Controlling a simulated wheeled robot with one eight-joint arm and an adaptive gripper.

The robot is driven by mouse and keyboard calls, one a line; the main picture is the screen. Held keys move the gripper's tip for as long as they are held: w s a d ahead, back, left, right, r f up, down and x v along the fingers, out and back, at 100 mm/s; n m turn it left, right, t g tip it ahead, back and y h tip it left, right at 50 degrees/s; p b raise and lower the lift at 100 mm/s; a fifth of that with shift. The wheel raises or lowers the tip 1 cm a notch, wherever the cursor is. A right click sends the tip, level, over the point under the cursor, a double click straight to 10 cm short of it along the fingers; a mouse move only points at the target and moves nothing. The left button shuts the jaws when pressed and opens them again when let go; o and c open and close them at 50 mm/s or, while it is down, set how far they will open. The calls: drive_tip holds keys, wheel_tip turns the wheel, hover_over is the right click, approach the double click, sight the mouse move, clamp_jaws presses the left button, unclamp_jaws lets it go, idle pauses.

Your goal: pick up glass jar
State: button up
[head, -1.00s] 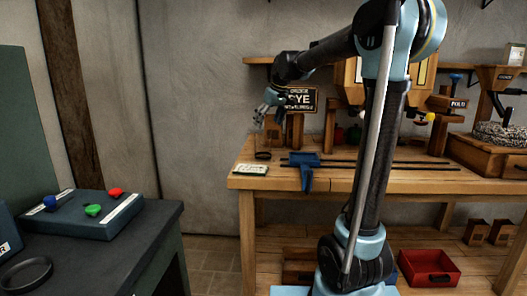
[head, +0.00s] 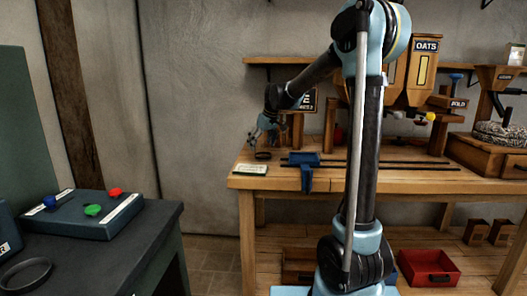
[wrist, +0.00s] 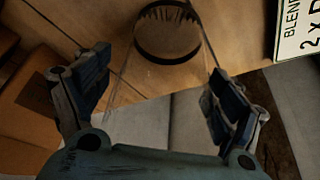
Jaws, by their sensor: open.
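The glass jar (wrist: 160,72) is hard to see. In the wrist view, faint clear wall lines run from a dark ring (wrist: 137,42) toward my gripper. The dark ring also shows in the head view (head: 263,156), on the left end of the wooden bench. My gripper (wrist: 160,82) is open, with one finger on each side of the faint outline; I cannot tell whether either finger touches it. In the head view my gripper (head: 257,137) is low over the bench, just above the ring. The jar itself cannot be made out there.
A white card (head: 250,169) lies in front of the ring, near the front edge of the wooden bench (head: 345,184). A blue clamp-like piece (head: 303,168) stands to the right. Wooden blocks stand behind. A dark table (head: 120,255) with a button box (head: 85,214) is at left.

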drive_tip(key=shift+f, duration=0.1)
drive_tip(key=c, duration=1.3)
drive_tip(key=shift+c, duration=0.2)
